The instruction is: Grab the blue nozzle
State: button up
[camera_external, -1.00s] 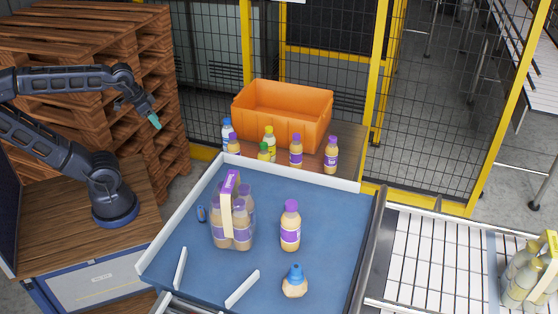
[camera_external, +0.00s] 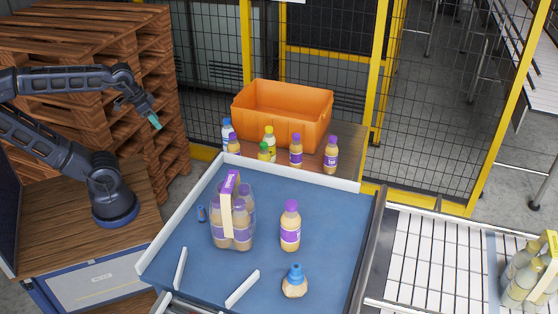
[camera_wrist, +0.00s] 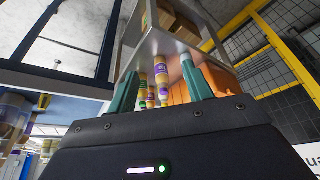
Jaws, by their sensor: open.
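A small blue piece with a dark or orange spot (camera_external: 201,214) lies on the blue table at the left, beside the bottle pack; it may be the blue nozzle, but it is too small to tell. A blue nozzle-like top (camera_external: 295,271) also sits on a squat beige bottle (camera_external: 294,288) near the table's front. My gripper (camera_external: 154,121) is up at the left, in front of the pallets, well away from both. In the wrist view its two teal fingers (camera_wrist: 159,66) are apart with nothing held between them. Neither blue piece can be made out in the wrist view.
A pack of purple-labelled bottles (camera_external: 232,229) and a single bottle (camera_external: 290,226) stand on the blue table (camera_external: 265,203), which has a raised white rim. Several bottles stand behind it before an orange crate (camera_external: 283,112). Stacked pallets (camera_external: 150,62) are close behind my gripper.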

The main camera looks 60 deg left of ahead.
jog(key=m+g+h, duration=0.4)
jog(key=m+h, duration=0.1)
jog(key=m, duration=1.3)
send_near(200, 207)
jog(key=f, duration=0.2)
jog(key=shift+x, duration=5.2)
jog(key=c, duration=1.1)
